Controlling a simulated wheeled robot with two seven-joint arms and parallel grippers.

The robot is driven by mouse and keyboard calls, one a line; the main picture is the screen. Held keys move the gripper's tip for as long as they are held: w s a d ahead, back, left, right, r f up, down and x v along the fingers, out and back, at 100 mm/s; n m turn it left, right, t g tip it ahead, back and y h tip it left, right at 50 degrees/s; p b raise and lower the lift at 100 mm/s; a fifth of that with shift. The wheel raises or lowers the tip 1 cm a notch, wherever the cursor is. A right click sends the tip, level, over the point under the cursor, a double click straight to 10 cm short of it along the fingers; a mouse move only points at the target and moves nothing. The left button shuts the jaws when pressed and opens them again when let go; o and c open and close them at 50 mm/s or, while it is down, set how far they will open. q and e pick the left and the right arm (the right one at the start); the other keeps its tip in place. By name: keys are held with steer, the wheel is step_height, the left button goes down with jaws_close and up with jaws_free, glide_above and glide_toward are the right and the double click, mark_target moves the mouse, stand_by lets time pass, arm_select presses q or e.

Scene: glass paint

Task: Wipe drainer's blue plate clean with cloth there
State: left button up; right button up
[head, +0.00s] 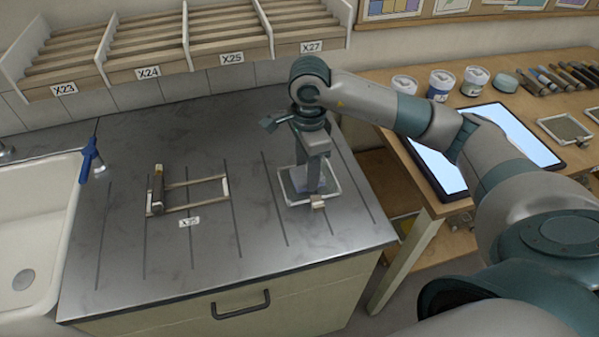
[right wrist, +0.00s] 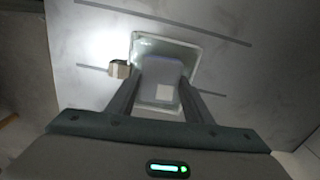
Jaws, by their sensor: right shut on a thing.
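A plate with a pale rim (head: 333,190) lies flat on the drainer's grooved metal top (head: 215,125), right of its middle. Its rim also shows in the right wrist view (right wrist: 192,48). My right gripper (head: 308,186) points down over the plate and is shut on a pale bluish-grey cloth (right wrist: 160,72). The cloth lies over the middle of the plate and hides much of it, so marks or colour beneath cannot be told. My left gripper is out of view.
Slotted shelves (head: 150,58) stand behind. Right, a wooden table (head: 415,72) holds jars and a lit panel.

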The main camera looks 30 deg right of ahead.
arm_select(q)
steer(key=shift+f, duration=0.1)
arm_select(e)
steer(key=shift+d, duration=0.2)
steer(key=shift+r, duration=0.1)
